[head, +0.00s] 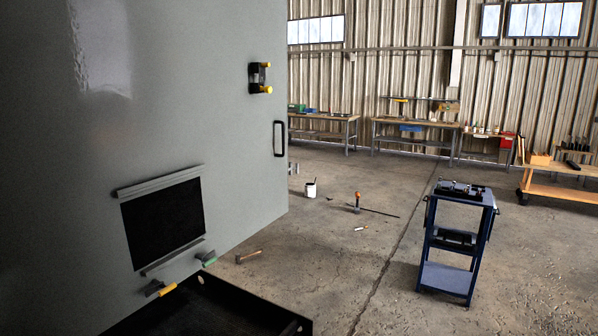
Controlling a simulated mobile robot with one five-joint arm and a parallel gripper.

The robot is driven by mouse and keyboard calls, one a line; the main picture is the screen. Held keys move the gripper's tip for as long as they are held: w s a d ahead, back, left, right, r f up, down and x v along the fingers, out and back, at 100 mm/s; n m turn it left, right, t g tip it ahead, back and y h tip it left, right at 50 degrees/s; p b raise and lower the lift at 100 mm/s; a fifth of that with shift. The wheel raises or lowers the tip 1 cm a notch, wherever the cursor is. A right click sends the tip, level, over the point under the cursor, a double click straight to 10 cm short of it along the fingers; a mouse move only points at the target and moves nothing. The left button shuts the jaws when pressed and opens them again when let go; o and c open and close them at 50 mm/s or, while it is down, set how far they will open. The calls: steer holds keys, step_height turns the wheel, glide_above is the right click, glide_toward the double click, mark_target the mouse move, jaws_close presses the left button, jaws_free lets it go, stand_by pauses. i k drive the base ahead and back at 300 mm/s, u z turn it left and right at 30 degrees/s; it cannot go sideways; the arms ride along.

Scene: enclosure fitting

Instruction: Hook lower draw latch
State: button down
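A large grey enclosure panel (215,130) fills the left of the head view. Near its bottom edge, a small dark fitting with a yellow handle (162,288) sits below a black rectangular opening (160,225). A black fitting with two yellow knobs (260,78) is high near the panel's right edge. I cannot tell which of these is the lower draw latch, or whether any is hooked. My gripper is not in view.
A black handle (279,138) is on the panel's right edge. A dark open tray or base (225,315) lies below the panel. A blue cart (452,240) stands at right. Workbenches line the back wall.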

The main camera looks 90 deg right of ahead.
mark_target(290, 169)
steer(key=k, duration=1.9)
steer(key=z, duration=1.55)
steer(key=i, duration=1.05)
steer(key=z, duration=0.05)
